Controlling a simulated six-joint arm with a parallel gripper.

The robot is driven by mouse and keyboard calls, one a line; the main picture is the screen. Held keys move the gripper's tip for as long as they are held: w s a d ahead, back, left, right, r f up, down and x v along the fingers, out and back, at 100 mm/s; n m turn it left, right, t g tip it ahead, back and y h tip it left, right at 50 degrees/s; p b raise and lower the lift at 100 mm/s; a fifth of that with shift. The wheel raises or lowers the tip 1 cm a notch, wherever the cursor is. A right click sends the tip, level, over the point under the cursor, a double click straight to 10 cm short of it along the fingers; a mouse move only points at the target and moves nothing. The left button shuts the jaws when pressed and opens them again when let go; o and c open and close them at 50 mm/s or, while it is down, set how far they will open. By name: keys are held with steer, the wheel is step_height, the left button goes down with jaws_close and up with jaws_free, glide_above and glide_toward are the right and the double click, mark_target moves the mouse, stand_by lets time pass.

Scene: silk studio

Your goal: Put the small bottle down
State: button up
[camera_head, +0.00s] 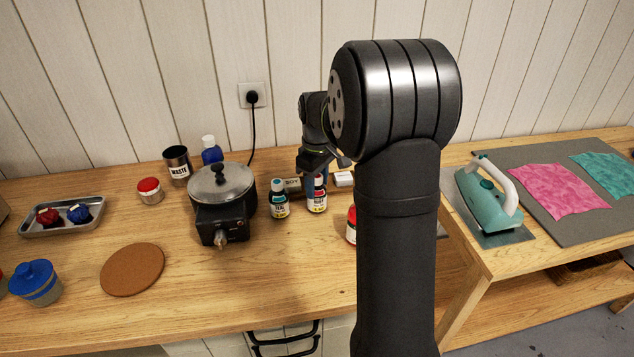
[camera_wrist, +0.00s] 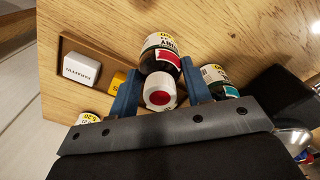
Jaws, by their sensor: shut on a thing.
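My gripper (camera_wrist: 160,75) has its two blue fingers closed on either side of a small dark bottle (camera_wrist: 163,52) with a white cap, a red spot on the cap and a red-and-white label. In the head view the same small bottle (camera_head: 317,197) stands upright under my gripper (camera_head: 315,180), just right of a teal-labelled bottle (camera_head: 279,203). I cannot tell whether its base touches the wooden table (camera_head: 270,265). The teal-labelled bottle also shows beside the right finger in the wrist view (camera_wrist: 215,78).
A pot on a black burner (camera_head: 222,195) stands left of the bottles. A red bottle (camera_head: 351,226) is partly hidden by my arm. Behind the bottles, a shallow wooden box (camera_wrist: 100,50) holds a white block (camera_wrist: 80,69) and a yellow block. Table in front of the bottles is clear.

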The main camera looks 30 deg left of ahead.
steer(key=shift+f, duration=0.15)
steer(key=o, duration=1.3)
step_height(320, 180, up, 12)
steer(key=shift+r, duration=0.25)
step_height(320, 180, down, 12)
steer(key=shift+f, duration=0.2)
steer(key=shift+r, duration=2)
